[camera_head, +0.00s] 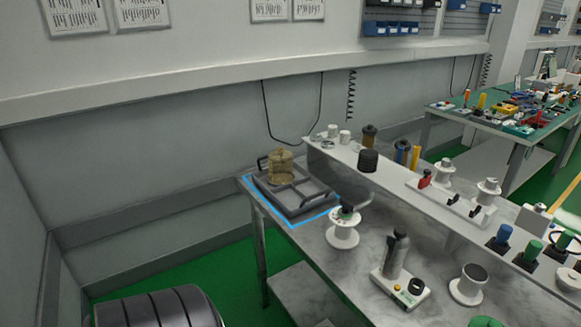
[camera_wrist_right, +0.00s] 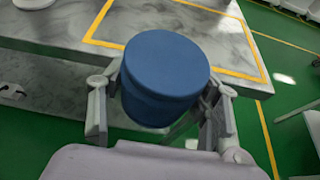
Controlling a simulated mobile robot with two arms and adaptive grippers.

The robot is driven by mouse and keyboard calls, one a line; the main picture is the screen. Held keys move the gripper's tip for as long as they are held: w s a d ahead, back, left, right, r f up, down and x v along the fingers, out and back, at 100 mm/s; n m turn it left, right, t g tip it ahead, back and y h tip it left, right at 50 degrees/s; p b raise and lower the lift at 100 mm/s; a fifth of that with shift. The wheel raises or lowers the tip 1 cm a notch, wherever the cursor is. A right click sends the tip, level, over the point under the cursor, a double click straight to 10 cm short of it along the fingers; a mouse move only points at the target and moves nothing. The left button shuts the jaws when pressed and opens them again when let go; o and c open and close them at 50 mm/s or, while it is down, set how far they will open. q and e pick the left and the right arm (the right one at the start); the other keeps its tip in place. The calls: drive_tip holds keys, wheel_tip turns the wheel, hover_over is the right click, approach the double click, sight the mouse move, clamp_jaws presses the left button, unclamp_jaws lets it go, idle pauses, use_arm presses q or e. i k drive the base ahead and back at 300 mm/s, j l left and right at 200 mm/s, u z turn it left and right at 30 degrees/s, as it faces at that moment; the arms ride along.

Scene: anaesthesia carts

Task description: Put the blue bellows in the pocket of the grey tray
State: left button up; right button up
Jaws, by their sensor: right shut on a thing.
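The blue bellows (camera_wrist_right: 166,72) fills the middle of the right wrist view, with a round smooth top facing the camera. My right gripper (camera_wrist_right: 160,92) is shut on it, one finger on each side. It is held near the edge of a marble-topped table. The grey tray (camera_head: 311,207) lies on the far left end of the bench in the head view, inside a blue tape outline. It has several pockets and dark handles. A tan ribbed piece (camera_head: 282,167) stands in its back-left part. Neither gripper shows in the head view, and my left gripper is not seen.
The marble table (camera_wrist_right: 218,42) under the bellows has a yellow tape outline and green floor beyond.

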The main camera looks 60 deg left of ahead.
sight(290, 201)
drive_tip(key=j, duration=1.15)
drive_tip(key=j+z, duration=0.1)
drive_tip(key=j, duration=1.05)
drive_tip(key=k, duration=0.1)
